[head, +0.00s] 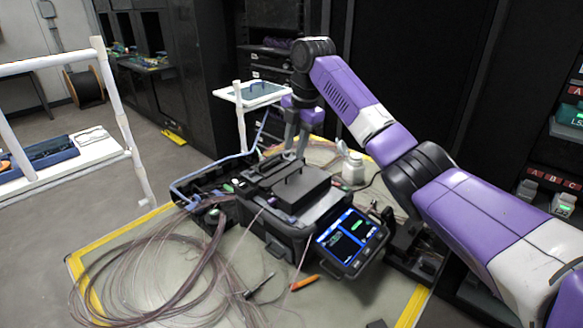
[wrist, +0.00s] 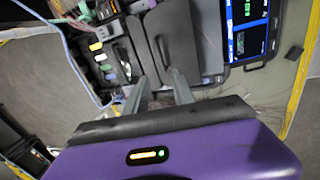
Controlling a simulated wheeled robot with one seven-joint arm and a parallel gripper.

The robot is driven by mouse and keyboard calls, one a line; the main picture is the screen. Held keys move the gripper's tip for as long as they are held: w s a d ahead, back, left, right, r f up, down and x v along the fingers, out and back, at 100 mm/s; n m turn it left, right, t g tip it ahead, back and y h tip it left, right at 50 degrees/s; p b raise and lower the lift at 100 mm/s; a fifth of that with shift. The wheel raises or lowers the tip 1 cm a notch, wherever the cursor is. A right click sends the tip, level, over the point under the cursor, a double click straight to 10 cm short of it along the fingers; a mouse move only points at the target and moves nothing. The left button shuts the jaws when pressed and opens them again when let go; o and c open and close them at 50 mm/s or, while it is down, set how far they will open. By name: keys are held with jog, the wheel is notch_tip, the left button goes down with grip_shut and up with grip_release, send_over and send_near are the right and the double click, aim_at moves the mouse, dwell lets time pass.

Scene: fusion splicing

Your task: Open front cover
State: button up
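The black fusion splicer (head: 275,228) stands on the work mat with its lit screen (head: 350,240) at its front right; the screen also shows in the wrist view (wrist: 250,28). A dark boxy cover with a handle (head: 302,192) lies closed on top of the splicer, and it also shows in the wrist view (wrist: 172,38). A second, slimmer dark panel with a handle (wrist: 118,62) lies beside it. My gripper (head: 296,153) points down just behind the covers. In the wrist view its two grey fingers (wrist: 158,76) are spread, with nothing visible between them.
Loose fiber coils (head: 140,275) spread over the mat at the left. A white bottle (head: 353,168) stands behind the splicer at the right. An orange tool (head: 304,283) lies in front. A white stand (head: 250,95) is behind, and a rolling cart (head: 80,160) stands at the left.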

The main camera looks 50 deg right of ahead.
jog(key=p, duration=0.1)
send_over(291, 181)
jog(key=shift+n, duration=0.3)
jog(key=x, duration=0.2)
jog(key=s+x, duration=0.1)
jog(key=x, duration=0.4)
jog(key=shift+s+f, duration=0.35)
jog(key=shift+f, duration=0.15)
grip_shut()
dwell(0.6)
